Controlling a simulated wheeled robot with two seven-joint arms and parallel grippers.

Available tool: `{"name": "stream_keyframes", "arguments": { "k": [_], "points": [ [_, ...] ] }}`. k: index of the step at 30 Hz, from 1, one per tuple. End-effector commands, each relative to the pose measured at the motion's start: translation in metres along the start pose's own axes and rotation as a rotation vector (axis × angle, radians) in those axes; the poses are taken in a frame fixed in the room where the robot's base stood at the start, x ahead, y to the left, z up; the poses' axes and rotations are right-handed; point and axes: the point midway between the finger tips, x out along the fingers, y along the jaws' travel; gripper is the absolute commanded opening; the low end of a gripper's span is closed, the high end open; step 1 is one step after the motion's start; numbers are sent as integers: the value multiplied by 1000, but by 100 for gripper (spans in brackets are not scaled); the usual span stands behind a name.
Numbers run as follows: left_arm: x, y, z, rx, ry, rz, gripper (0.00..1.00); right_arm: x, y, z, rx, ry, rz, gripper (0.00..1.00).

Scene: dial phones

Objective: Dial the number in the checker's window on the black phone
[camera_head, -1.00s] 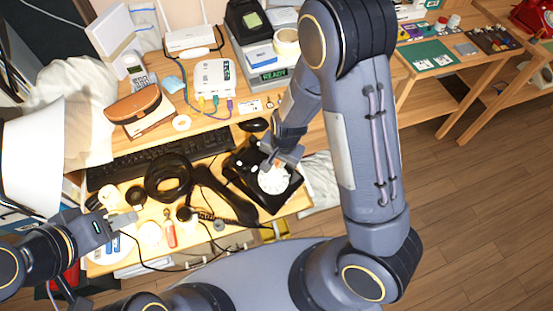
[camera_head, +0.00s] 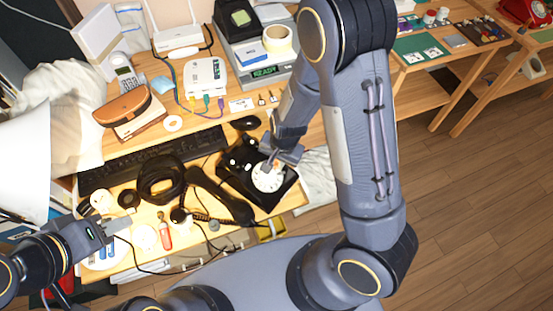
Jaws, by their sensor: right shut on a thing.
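The black phone (camera_head: 234,177) with a white dial (camera_head: 268,181) sits near the table's front edge, turned at an angle. Its black handset (camera_head: 222,197) lies off it to the left, beside a coiled cord. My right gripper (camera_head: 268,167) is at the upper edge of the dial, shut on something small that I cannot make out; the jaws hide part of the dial. A grey device with a lit green window (camera_head: 264,71) reading READY stands at the back; it looks like the checker. My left gripper (camera_head: 124,227) hovers over the table's front left; its jaw opening is unclear.
A black keyboard (camera_head: 150,160), a coil of black cable (camera_head: 160,182) and a small red bottle (camera_head: 165,238) crowd the left. A white router box (camera_head: 205,76) and a brown case (camera_head: 121,106) are behind. A red phone (camera_head: 525,12) stands on a far table.

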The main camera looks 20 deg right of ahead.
Motion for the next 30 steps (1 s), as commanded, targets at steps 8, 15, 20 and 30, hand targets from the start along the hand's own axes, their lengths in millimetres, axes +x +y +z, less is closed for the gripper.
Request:
{"name": "stream_keyframes", "arguments": {
  "k": [8,15,20,30],
  "points": [
    [3,-1,2,0,0,0,36,3,6,3,1,-2,2,0],
    [2,-1,1,0,0,0,36,1,10,4,0,-1,1,0],
    [-5,2,-2,0,0,0,36,-9,12,5,0,-1,0,0],
    [-8,4,-4,0,0,0,36,-14,15,6,0,-1,1,0]
  ]
}}
